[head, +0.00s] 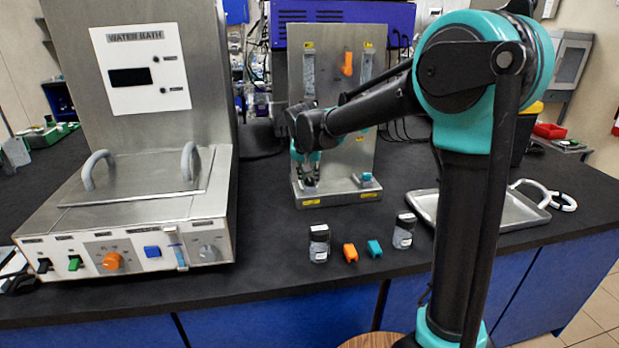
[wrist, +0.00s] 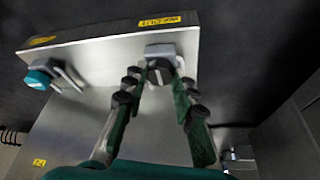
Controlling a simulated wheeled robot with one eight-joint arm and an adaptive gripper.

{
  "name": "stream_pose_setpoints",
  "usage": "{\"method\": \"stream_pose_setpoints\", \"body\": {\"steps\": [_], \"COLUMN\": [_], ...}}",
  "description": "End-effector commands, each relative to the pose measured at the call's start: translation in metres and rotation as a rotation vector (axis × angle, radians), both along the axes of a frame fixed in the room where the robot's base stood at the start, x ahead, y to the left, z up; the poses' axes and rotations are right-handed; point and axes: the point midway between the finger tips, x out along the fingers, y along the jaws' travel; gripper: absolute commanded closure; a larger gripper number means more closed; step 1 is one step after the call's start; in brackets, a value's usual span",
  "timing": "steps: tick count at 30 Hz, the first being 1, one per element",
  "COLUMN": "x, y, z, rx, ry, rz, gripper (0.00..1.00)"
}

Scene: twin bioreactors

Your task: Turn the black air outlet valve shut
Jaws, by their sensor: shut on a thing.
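The black air outlet valve (wrist: 160,72) is a round black knob with a pale line across it, on a grey mount at the steel panel's lower edge. In the wrist view the line runs roughly up and down the picture. My gripper (wrist: 157,82) has one green-backed finger on each side of the knob and is shut on it. In the head view my gripper (head: 308,172) is at the lower left of the steel panel (head: 330,130), and its fingers largely hide the black valve there.
A teal valve (head: 367,178) sits to the right on the same base; it also shows in the wrist view (wrist: 38,80). An orange valve (head: 347,63) is higher up. Vials and small orange and teal parts stand in front. A water bath (head: 140,215) is left, a metal tray (head: 490,222) right.

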Motion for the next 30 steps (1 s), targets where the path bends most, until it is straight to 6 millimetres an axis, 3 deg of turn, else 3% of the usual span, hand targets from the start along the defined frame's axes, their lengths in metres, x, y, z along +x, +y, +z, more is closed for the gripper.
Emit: {"method": "stream_pose_setpoints", "body": {"steps": [18,19,21,24,30], "x": [-0.0005,-0.0004,-0.0004,-0.0003,-0.0001], "y": [0.0003,0.0003,0.0004,0.0004,0.0004], "z": [-0.0003,-0.0003,-0.0003,-0.0002,-0.0002], "rx": [0.0,0.0,0.0,0.0,0.0], "ry": [0.002,0.002,0.002,0.001,0.001], "rz": [-0.043,-0.043,-0.043,-0.043,-0.043], "gripper": [1.0,0.72,0.63,0.52,0.52]}}
